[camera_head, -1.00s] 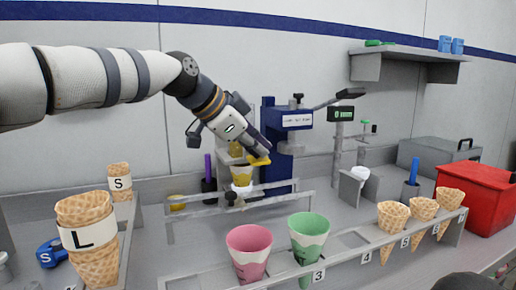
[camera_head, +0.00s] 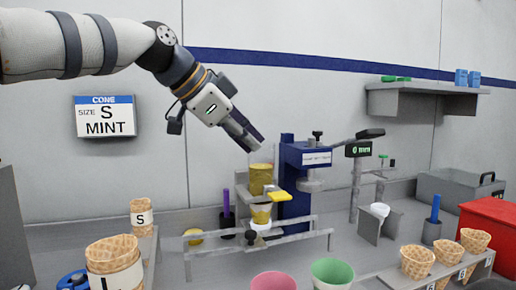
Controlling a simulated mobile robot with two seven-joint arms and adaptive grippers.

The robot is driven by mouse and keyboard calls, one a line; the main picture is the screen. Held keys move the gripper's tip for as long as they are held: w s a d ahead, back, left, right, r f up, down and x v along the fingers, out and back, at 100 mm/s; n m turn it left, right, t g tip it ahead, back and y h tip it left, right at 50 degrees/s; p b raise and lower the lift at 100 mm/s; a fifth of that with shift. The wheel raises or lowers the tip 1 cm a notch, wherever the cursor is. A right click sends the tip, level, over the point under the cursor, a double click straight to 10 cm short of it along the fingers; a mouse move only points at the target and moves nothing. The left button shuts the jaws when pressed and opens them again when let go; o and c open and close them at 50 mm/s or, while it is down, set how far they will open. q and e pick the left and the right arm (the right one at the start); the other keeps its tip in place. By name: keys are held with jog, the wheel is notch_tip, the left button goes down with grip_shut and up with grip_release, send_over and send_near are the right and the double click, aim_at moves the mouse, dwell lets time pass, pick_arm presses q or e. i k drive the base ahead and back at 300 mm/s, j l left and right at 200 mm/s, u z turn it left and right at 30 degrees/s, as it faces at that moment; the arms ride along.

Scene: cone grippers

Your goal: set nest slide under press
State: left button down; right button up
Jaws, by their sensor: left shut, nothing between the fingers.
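The blue press (camera_head: 293,205) stands at the back of the bench, with its grey head (camera_head: 312,185) out to the right. A low grey rail frame (camera_head: 300,238) runs in front of it. The nest slide looks to be the white ring (camera_head: 260,227) with a black knob (camera_head: 251,238), left of the press head and not under it. A yellow cone-shaped piece (camera_head: 261,213) stands in the ring, below a clear yellow-filled container (camera_head: 262,178) with a yellow tab (camera_head: 280,197). My left gripper (camera_head: 253,143) is shut and empty, above the container. My right gripper is not in view.
Pink (camera_head: 273,281) and green (camera_head: 332,273) cups and several waffle cones (camera_head: 418,262) stand in front. A grey stand with a white cup (camera_head: 379,210) and a red box (camera_head: 488,228) are right. A wall sign (camera_head: 104,116) reads "CONE SIZE S MINT".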

aim_at(259, 227)
jog(key=k, duration=1)
